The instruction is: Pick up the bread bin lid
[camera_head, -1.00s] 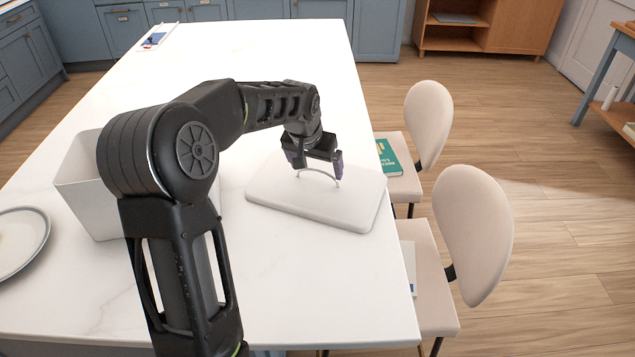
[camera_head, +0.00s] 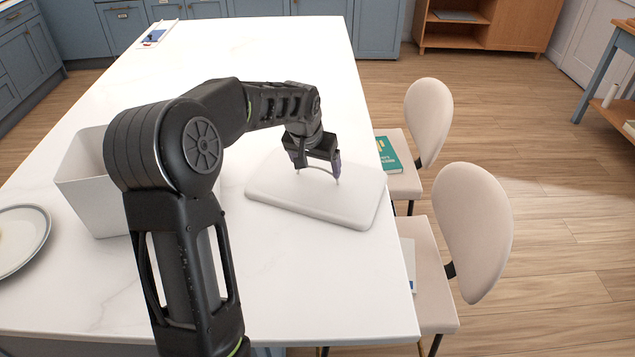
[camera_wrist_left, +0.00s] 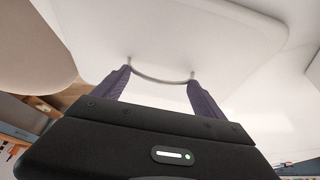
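The bread bin lid (camera_head: 300,205) is a flat white slab with rounded corners, lying on the white table near its right edge. It carries a thin arched metal handle (camera_head: 318,169). My left gripper (camera_head: 318,166) is over the lid, pointing down at the handle. In the left wrist view its two purple-grey fingers (camera_wrist_left: 159,78) are wide apart, with tips close to the two ends of the handle (camera_wrist_left: 160,81). I cannot tell whether they touch it. The lid (camera_wrist_left: 185,30) fills much of that view. My right gripper is not in view.
A white open bin (camera_head: 88,190) stands left of the lid, partly behind my left arm. A plate (camera_head: 22,240) lies at the left edge. Two chairs (camera_head: 475,235) stand along the right side, with a green book (camera_head: 388,155) on the farther seat.

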